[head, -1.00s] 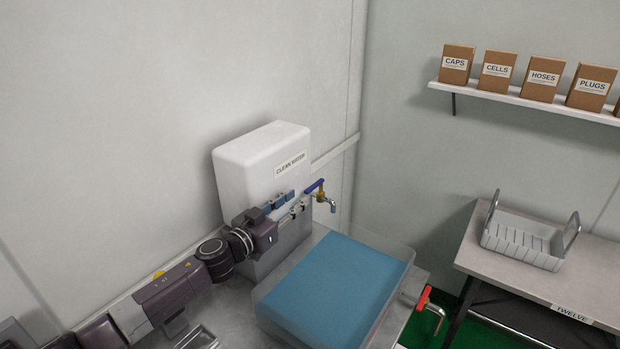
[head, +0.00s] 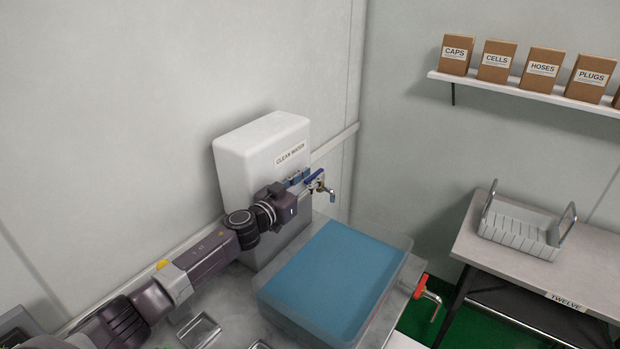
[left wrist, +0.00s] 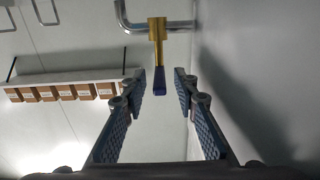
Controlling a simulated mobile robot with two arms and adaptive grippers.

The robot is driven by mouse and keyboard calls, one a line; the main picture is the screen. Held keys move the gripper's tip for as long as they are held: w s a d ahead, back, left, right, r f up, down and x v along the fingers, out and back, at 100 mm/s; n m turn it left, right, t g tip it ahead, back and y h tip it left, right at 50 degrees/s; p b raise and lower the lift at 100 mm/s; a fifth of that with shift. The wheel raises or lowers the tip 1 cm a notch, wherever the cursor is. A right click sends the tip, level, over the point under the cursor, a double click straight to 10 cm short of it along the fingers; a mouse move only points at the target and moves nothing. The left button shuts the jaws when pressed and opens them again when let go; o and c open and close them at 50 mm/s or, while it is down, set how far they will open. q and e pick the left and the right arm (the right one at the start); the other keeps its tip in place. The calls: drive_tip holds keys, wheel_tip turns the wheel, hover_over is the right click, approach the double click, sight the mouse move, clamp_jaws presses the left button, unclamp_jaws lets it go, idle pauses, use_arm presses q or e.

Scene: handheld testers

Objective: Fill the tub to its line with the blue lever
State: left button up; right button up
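The blue lever (head: 317,174) sits on a brass tap with a metal spout beside the white clean-water tank (head: 250,160). My left gripper (head: 305,180) is open at the lever. In the left wrist view the lever's blue grip (left wrist: 159,82) stands between the two spread fingertips (left wrist: 160,76), with a gap on each side. The clear tub (head: 391,300) stands in front of the tank and holds a broad sheet of blue water. I cannot make out its line. No stream shows below the spout. My right gripper is not in view.
A red-handled tap (head: 421,287) sticks out at the tub's right side. A side table (head: 475,235) carries a white rack (head: 520,235). A wall shelf (head: 520,95) holds several labelled boxes. The wall runs close behind the tank.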

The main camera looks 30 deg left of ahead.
use_arm(q)
clamp_jaws()
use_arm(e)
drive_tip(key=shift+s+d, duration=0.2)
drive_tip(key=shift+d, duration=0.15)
